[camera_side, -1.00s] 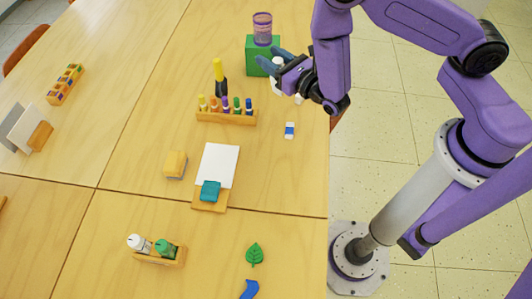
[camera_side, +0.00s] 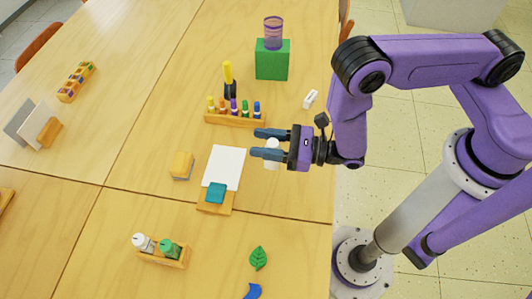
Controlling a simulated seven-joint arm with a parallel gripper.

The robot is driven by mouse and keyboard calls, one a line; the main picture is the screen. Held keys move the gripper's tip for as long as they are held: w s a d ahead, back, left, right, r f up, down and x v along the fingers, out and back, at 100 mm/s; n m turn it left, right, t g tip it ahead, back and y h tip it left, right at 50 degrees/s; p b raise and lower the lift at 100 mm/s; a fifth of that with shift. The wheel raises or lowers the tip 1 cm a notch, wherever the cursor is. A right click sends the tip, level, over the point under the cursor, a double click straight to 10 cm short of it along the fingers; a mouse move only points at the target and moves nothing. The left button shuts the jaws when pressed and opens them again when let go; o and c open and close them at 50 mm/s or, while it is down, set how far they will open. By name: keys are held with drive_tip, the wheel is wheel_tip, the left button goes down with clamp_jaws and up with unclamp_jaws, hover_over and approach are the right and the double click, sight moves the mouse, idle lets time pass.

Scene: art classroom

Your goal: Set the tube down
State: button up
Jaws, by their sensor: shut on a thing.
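My gripper (camera_side: 257,143) is above the table, right of the white paper, with its fingers pointing left. It is shut on a white tube (camera_side: 272,147), which shows between the two dark blue fingers. The tube looks roughly upright. Its lower end shows just below the fingers, and part of it is hidden by them. I cannot tell exactly how high it is above the table.
A wooden rack of several colored markers (camera_side: 235,119) stands behind my gripper. A green block (camera_side: 272,61) bears a purple cup (camera_side: 274,32). A wooden holder with white and green bottles (camera_side: 162,257) is at front left. Bare table lies below my gripper.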

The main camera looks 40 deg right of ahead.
drive_tip(key=shift+f, duration=1.9)
drive_tip(key=shift+f, duration=0.2)
drive_tip(key=o, duration=1.1)
drive_tip(key=shift+o, duration=0.2)
drive_tip(key=shift+r, duration=0.1)
drive_tip(key=shift+d+r, duration=0.1)
drive_tip(key=v, duration=1.1)
drive_tip(key=shift+s+d, duration=0.25)
drive_tip(key=shift+s, duration=0.05)
